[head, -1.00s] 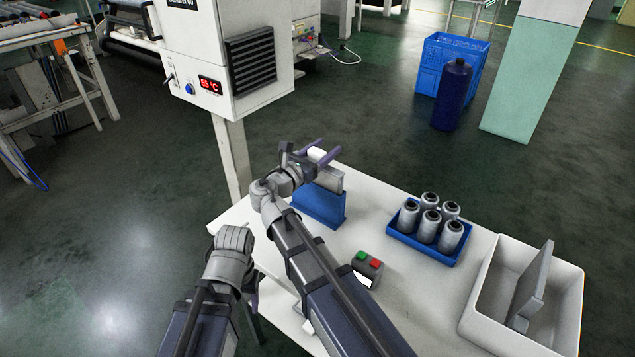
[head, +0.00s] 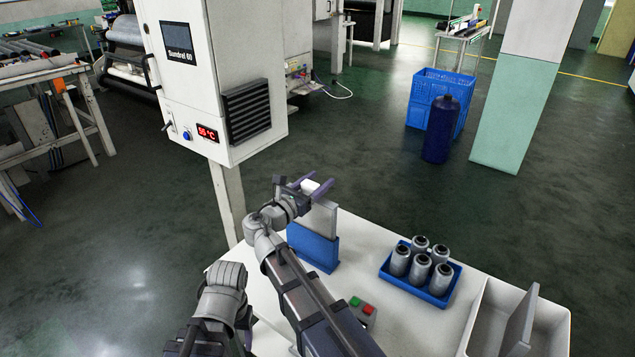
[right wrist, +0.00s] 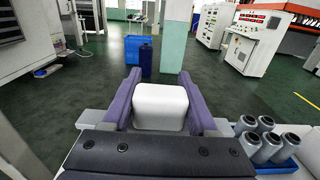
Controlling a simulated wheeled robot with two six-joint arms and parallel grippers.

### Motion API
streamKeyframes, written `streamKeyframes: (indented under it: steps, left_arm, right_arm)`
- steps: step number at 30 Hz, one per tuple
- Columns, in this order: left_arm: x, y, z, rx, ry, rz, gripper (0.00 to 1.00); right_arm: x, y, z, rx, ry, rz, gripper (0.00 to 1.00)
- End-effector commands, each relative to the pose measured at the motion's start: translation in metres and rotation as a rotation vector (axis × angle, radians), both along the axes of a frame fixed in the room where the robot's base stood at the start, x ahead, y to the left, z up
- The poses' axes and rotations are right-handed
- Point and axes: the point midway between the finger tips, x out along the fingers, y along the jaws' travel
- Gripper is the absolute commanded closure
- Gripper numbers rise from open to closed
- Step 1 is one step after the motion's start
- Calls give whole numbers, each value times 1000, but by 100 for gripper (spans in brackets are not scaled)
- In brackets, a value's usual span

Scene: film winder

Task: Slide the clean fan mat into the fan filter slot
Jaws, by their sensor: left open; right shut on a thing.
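The clean fan mat (head: 321,218), a pale grey slab, stands upright at a blue holder (head: 313,250) on the white table. My right gripper (head: 316,188) is shut on its top edge. Whether its lower edge is still inside the holder I cannot tell. In the right wrist view the mat's white end (right wrist: 160,104) sits between the purple fingers. The white cabinet (head: 225,60) has a black louvred fan grille (head: 247,111) on its side; I cannot make out an open filter slot. My left gripper (head: 246,320), open, is low at the table's left edge, its fingers mostly hidden.
A grey slab (head: 519,322) leans in a white bin (head: 548,325) at the right. A box with green and red buttons (head: 362,309) is partly behind my right arm. Open floor lies between table and cabinet.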

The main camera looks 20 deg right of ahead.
Motion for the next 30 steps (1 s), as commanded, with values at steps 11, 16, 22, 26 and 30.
streamKeyframes:
  steps: [11,16,22,26,30]
  left_arm:
    - [0,0,57,0,0,0,36]
    - [0,0,84,0,0,0,36]
    - [0,0,114,0,0,-1,36]
    - [0,0,125,0,0,-2,36]
    - [0,0,128,0,0,-2,36]
  right_arm:
    - [0,0,57,0,0,0,100]
    - [0,0,84,0,0,0,100]
    - [0,0,114,0,0,0,100]
    - [0,0,125,0,0,0,100]
    - [0,0,128,0,0,0,100]
